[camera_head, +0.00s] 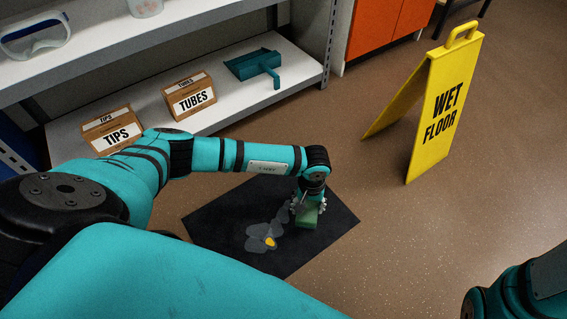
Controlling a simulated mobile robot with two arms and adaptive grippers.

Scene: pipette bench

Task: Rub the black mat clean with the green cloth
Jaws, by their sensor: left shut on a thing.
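The black mat (220,218) lies on the brown floor in the middle of the view, below my left arm. Pale grey smears (260,231) and a small yellow-orange spot (270,242) show on its middle. My left gripper (309,204) is shut on the green cloth (307,217), a folded block at the right part of the mat, just right of the smears. The cloth looks to be at the mat's surface, but I cannot tell if it touches. Part of the mat is hidden by my left arm. My right gripper is out of view; only part of that arm shows at lower right.
A yellow wet floor sign (447,105) stands right of the mat. A grey shelf (240,98) at the back holds a tips box (112,131), a tubes box (190,96) and a teal dustpan (252,65). Goggles (35,36) lie above.

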